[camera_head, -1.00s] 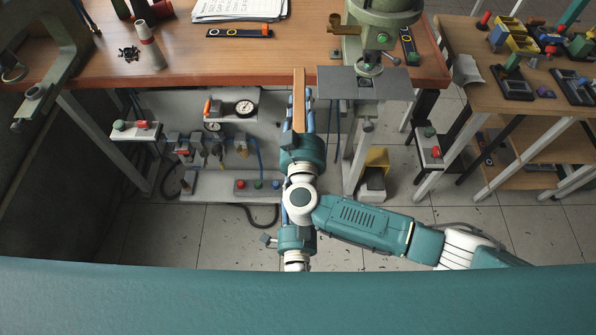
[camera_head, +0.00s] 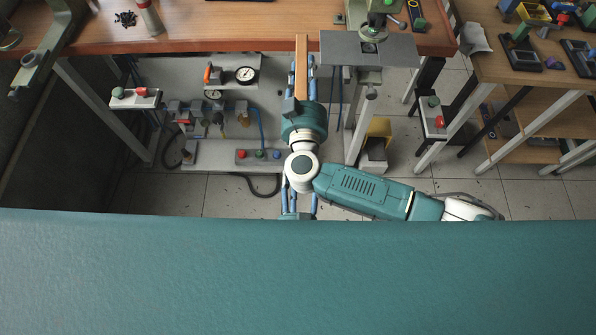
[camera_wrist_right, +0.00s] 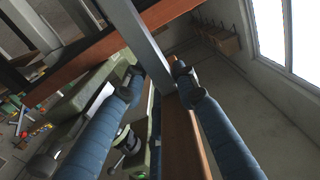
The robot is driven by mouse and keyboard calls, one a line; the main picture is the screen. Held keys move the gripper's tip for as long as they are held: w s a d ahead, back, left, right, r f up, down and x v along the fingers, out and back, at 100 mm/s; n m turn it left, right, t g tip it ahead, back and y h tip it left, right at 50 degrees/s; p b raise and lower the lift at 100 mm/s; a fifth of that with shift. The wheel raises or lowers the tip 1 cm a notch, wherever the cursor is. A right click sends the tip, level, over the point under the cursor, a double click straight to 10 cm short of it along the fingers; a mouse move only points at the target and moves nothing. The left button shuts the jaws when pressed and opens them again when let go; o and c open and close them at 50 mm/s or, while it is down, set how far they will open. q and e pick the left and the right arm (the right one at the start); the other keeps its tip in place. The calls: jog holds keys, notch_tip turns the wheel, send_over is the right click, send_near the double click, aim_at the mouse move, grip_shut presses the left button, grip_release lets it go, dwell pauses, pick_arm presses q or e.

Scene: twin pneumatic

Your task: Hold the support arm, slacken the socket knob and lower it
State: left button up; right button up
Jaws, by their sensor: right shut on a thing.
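A long, narrow wood-topped bar (camera_head: 302,60), which I take to be the support arm, juts from the bench's front edge. My right gripper (camera_head: 305,68) lies along it, its blue fingers on either side. In the right wrist view the fingers (camera_wrist_right: 158,78) are shut on the bar, whose grey part (camera_wrist_right: 145,45) runs between them. Another pair of blue fingers (camera_head: 298,198), apparently my left gripper, shows partly below my right wrist; its tips are hidden. A small knob (camera_head: 370,93) is on the post under the grey plate; I cannot tell whether it is the socket knob.
The wooden bench (camera_head: 220,38) spans the top. A grey plate (camera_head: 345,47) sits right of the bar. A gauge panel (camera_head: 245,75) with valves stands below left. A second table (camera_head: 490,70) with parts is at the right. Some tiled floor is clear.

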jog(key=shift+d+f+b, duration=0.1)
jog(key=shift+f+b, duration=0.95)
jog(key=shift+f, duration=1.1)
jog(key=shift+f+p, duration=0.15)
jog(key=shift+p, duration=0.35)
jog(key=shift+s, duration=0.1)
dwell(0.4)
jog(key=shift+f, duration=0.1)
dwell(0.3)
jog(key=shift+p, duration=0.5)
jog(key=shift+f, duration=0.2)
jog(key=o, duration=1.2)
jog(key=shift+o, duration=0.2)
jog(key=shift+r, duration=0.15)
